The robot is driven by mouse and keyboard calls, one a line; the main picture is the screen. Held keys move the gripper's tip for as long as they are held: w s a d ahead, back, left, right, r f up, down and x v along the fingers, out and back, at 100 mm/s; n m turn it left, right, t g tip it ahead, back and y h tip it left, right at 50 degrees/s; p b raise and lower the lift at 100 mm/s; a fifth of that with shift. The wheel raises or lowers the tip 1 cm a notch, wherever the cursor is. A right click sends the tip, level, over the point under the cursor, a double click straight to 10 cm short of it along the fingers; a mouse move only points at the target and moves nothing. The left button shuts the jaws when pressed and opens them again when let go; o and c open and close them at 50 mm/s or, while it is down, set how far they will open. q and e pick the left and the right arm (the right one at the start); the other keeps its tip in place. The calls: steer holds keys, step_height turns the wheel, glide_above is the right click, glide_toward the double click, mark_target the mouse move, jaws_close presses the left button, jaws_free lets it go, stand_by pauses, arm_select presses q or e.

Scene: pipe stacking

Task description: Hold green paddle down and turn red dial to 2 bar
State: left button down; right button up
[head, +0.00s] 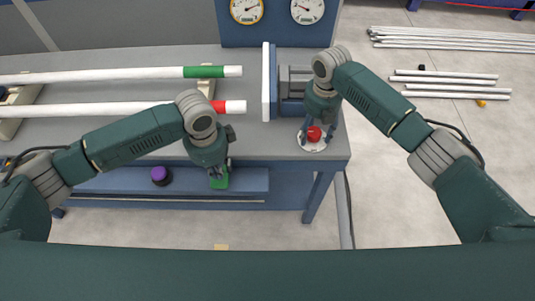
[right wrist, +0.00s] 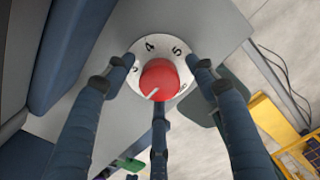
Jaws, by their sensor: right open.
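The red dial (head: 314,134) sits on a round white numbered plate (head: 303,144) at the bench's front right corner. The right wrist view shows the dial (right wrist: 160,78) from above, its white mark pointing lower left; 4 and 5 are readable, and the scale at the mark is partly hidden by a finger. My right gripper (head: 317,128) is open, its three fingers spread around the dial. The green paddle (head: 220,182) is at the bench's front edge. My left gripper (head: 216,173) is directly over it, fingertips at or touching it; finger opening is unclear.
A purple knob (head: 161,175) is left of the paddle. White pipes with green (head: 204,72) and red (head: 229,107) bands lie on the bench. A clamp-like fixture (head: 291,88) stands behind the dial. Two gauges (head: 246,10) (head: 307,10) are at the back; loose pipes (head: 450,40) lie on the floor.

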mark_target(315, 132)
steer(key=shift+r, duration=3.5)
arm_select(q)
step_height(315, 132, up, 10)
steer(key=shift+s, duration=0.1)
arm_select(e)
steer(key=shift+s, duration=0.1)
